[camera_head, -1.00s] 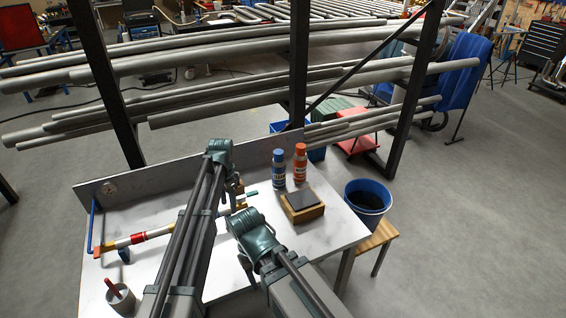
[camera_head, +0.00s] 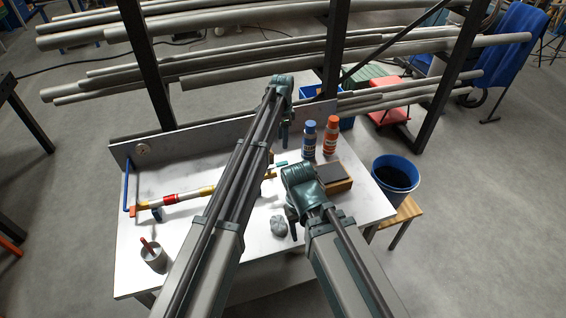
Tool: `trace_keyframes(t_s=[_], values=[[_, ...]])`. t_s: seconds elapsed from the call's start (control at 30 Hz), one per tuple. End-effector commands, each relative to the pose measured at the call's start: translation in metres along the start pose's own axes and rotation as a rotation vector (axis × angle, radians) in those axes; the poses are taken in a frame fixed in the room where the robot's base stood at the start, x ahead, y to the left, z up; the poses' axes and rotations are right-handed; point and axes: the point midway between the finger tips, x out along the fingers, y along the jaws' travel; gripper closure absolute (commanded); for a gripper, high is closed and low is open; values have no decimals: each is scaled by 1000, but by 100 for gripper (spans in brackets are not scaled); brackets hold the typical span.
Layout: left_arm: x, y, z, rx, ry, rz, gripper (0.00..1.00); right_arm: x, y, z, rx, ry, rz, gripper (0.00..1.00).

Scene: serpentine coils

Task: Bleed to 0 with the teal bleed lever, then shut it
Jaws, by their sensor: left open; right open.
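The teal bleed lever (camera_head: 281,163) shows as a small teal bar at the right end of the pipe assembly (camera_head: 184,196), which has red, white and yellow sections. Part of the assembly is hidden behind my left arm. A small round gauge (camera_head: 142,149) is on the bench's back panel; its reading is too small to tell. My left gripper (camera_head: 285,138) points down, just above the lever in the picture, and is open and empty. My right gripper (camera_head: 292,227) is open, pointing down in front of the wooden block, right of a grey crumpled rag (camera_head: 279,225).
Blue (camera_head: 309,140) and orange (camera_head: 331,136) bottles stand at the back right of the white bench (camera_head: 190,245). A wooden block (camera_head: 340,187) with a dark top lies before them. A cup (camera_head: 154,258) stands front left. A blue bucket (camera_head: 395,173) is beyond the right edge.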

Motion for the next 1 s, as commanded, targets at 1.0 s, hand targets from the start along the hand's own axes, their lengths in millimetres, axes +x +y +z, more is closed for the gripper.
trace_keyframes(t_s=[1.0], values=[[117,0,0,0,0,0,43,116,-10,-7,-12,2,3,45]])
